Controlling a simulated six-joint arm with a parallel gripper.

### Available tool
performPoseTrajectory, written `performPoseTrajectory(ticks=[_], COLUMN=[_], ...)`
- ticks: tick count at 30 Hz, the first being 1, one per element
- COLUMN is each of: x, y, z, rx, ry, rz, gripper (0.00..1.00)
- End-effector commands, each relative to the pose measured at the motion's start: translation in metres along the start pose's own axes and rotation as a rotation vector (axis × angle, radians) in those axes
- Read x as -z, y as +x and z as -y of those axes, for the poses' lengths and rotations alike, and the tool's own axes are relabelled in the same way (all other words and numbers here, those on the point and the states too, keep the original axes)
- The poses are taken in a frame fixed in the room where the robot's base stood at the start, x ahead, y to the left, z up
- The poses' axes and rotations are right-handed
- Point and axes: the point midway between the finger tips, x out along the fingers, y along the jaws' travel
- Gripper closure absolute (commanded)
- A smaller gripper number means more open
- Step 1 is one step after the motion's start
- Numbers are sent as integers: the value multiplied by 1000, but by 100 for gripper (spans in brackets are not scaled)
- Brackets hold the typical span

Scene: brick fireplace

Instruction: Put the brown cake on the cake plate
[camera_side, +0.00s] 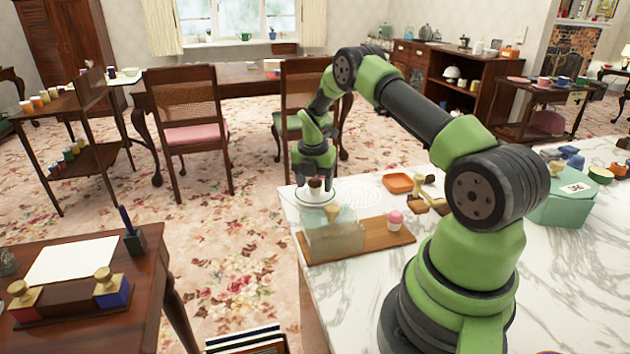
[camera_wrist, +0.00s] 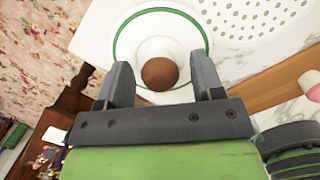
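The brown cake (camera_wrist: 160,73) shows as a round brown top between my fingertips in the wrist view. In the side view the brown cake (camera_side: 316,183) is just under my gripper, over the middle of the white cake plate (camera_side: 302,203). The cake plate has a green rim and also shows in the wrist view (camera_wrist: 133,27). My gripper (camera_wrist: 163,82) is open, with a gap between each finger and the cake. In the side view my gripper (camera_side: 315,173) points down low over the plate. How the cake's underside meets the plate is hard to make out.
A pink-topped cake (camera_side: 395,220) stands on a wooden board (camera_side: 375,238), beside a clear greenish box (camera_side: 334,236). A white perforated round mat (camera_side: 358,192) lies right of the plate. An orange dish (camera_side: 398,183) is farther right. The counter's edge is close to the plate.

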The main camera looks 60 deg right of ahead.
Motion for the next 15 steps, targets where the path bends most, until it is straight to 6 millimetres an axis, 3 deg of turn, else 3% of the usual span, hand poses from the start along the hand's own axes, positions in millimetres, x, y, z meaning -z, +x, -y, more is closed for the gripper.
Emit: performPoseTrajectory(ticks=[8,15], x=[-1,-1], y=[-7,-52], z=[0,-1], rx=[-1,-4], ry=[0,0], rz=[1,3], gripper=[39,39])
